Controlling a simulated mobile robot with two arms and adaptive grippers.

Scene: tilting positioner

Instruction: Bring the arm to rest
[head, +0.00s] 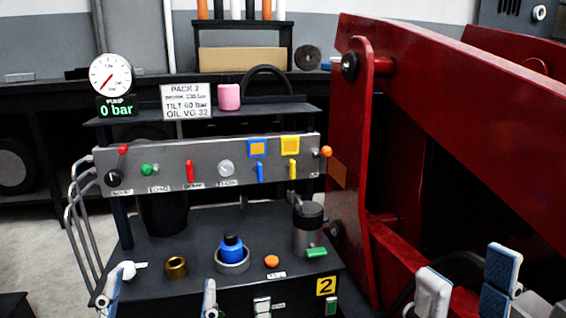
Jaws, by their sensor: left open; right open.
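The large red steel arm (450,110) of the positioner slopes down to the right across the right side, joined to an upright red link (352,170) with dark pins. The grey control panel (210,165) carries a red lever (190,171), a blue lever (260,172) and a yellow lever (292,170). The pump gauge (110,76) stands above a display reading 0 bar. My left gripper (165,287) is open and empty at the bench's front edge. My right gripper (466,284) is open and empty, in front of the red frame. The lower red structure is partly hidden.
On the dark bench (185,240) stand a brass ring (176,267), a blue-capped piece (232,248) in a grey ring, an orange button (271,261) and a grey cylinder (308,230) with a green handle. A pink cup (229,97) sits on the shelf. Floor shows at left.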

